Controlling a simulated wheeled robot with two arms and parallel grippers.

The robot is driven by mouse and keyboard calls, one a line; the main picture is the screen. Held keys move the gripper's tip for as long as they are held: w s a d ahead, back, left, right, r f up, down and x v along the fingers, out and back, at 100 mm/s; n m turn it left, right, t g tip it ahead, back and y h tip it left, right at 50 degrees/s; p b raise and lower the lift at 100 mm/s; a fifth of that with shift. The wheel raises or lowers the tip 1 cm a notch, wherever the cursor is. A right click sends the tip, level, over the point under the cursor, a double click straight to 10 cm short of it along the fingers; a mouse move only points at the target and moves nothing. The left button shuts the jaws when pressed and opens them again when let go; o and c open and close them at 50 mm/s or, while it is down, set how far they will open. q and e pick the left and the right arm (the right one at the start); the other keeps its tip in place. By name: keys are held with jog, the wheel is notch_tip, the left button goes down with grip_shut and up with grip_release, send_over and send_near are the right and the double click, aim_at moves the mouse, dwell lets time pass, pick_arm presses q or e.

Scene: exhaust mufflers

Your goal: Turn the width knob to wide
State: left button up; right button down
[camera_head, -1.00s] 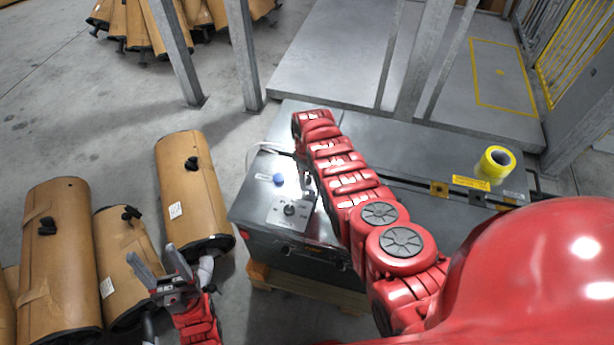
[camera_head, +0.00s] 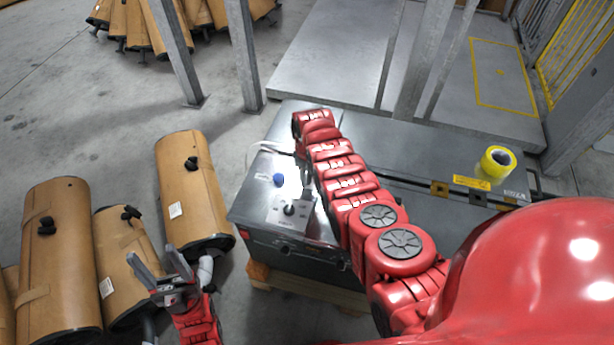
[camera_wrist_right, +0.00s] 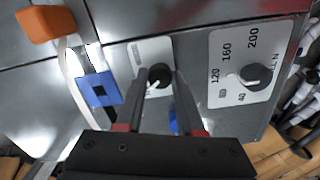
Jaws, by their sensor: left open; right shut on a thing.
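The width knob (camera_wrist_right: 159,74) is a small black knob with a white pointer on a pale label plate, in the right wrist view. My right gripper (camera_wrist_right: 161,80) is shut on this knob, one finger on each side. The pointer slants toward the lower left of that view. The fingers cover part of the plate, and its wording is not readable. In the head view my right arm reaches over the grey machine (camera_head: 262,205) and largely hides the knob. My left gripper (camera_head: 152,256) is open and empty, beside the machine, above the floor near the brown mufflers.
A larger dial (camera_wrist_right: 258,76) numbered up to 200 sits right of the knob; it also shows in the head view (camera_head: 289,209). A blue square part (camera_wrist_right: 100,91) and an orange block (camera_wrist_right: 46,23) lie left. Yellow tape (camera_head: 497,161) sits on the machine.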

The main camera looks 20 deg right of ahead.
jog(key=m+b, duration=0.1)
jog(key=m, duration=0.3)
jog(key=shift+f+m, duration=0.1)
jog(key=shift+m, duration=0.2)
jog(key=m, duration=0.4)
jog(key=shift+m+b, duration=0.3)
jog(key=shift+b, duration=0.1)
jog(key=m, duration=0.3)
jog(key=shift+d+m+b, duration=0.1)
jog(key=shift+m+b, duration=0.25)
jog(key=shift+m, duration=1.85)
jog(key=c, duration=0.5)
grip_release()
jog(key=shift+r, duration=0.2)
